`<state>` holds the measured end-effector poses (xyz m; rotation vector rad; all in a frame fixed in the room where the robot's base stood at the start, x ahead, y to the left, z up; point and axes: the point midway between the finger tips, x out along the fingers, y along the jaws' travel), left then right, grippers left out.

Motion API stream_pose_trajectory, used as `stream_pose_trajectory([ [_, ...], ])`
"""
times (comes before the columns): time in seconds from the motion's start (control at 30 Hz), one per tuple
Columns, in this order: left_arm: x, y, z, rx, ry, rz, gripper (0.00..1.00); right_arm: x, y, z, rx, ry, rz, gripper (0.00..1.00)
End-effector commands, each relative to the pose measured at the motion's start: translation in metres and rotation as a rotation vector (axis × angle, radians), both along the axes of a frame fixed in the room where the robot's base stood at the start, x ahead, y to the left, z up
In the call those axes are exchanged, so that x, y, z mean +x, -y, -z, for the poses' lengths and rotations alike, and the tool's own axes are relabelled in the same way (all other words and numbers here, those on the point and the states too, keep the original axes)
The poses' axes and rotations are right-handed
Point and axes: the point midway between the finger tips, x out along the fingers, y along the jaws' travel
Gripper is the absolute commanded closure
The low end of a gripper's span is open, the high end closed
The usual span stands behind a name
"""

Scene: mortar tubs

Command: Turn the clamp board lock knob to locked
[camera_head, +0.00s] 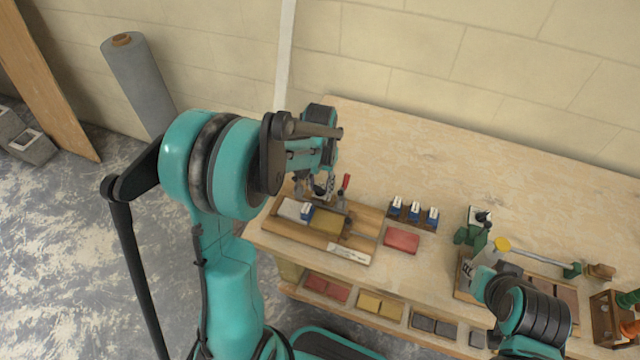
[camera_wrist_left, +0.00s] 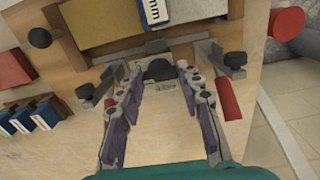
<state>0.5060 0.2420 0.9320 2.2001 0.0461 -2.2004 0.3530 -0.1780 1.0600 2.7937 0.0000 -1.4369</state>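The clamp board (camera_head: 360,255) lies on the bench at its left end, with a grey block, a yellow block (camera_head: 330,222) and a blue-white block on it. In the left wrist view a dark rounded knob (camera_wrist_left: 158,69) sits above a small plate with unreadable print at the board's edge. My left gripper (camera_wrist_left: 160,78) is open; its fingertips are on either side of the knob, with gaps visible. In the head view the left gripper (camera_head: 315,185) is over the board's far edge, partly hidden by my arm. My right arm is at the lower right; its fingers cannot be made out.
Red-handled clamps stand by the knob, one handle (camera_wrist_left: 228,98) close to the right finger. Blue-white blocks (camera_head: 414,210) and a red block (camera_head: 402,240) lie right of the board. A green tool (camera_head: 470,235) stands farther right. The bench's back area is clear.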

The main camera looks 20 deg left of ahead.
Motion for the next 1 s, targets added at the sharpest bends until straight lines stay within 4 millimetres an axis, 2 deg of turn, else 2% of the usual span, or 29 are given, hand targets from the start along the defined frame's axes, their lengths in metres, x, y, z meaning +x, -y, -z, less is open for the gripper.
stream_pose_trajectory([
  [0.03,0.000,0.000,0.000,0.000,0.000,0.001,0.54,0.000,0.000,0.000,0.000,0.000,0.000,0.74],
  [0.07,0.000,0.000,0.000,0.000,0.000,0.001,0.46,0.000,0.000,0.000,0.000,0.000,0.000,0.74],
  [0.1,0.000,0.000,0.000,0.000,0.000,0.001,0.43,0.000,0.000,0.000,0.000,0.000,0.000,0.74],
  [0.47,0.000,0.000,-0.006,0.000,0.000,0.000,0.43,0.000,0.000,0.000,0.000,0.000,0.000,0.74],
  [0.57,0.000,0.000,-0.019,0.000,0.000,0.000,0.43,0.000,0.000,0.000,0.000,0.000,0.000,0.74],
  [0.8,0.000,0.000,-0.072,0.000,0.000,0.000,0.43,0.000,0.000,0.000,0.000,0.000,0.000,0.74],
  [1.0,0.000,0.000,-0.106,0.000,0.000,0.000,0.43,0.000,0.000,0.000,0.000,0.000,0.000,0.74],
])
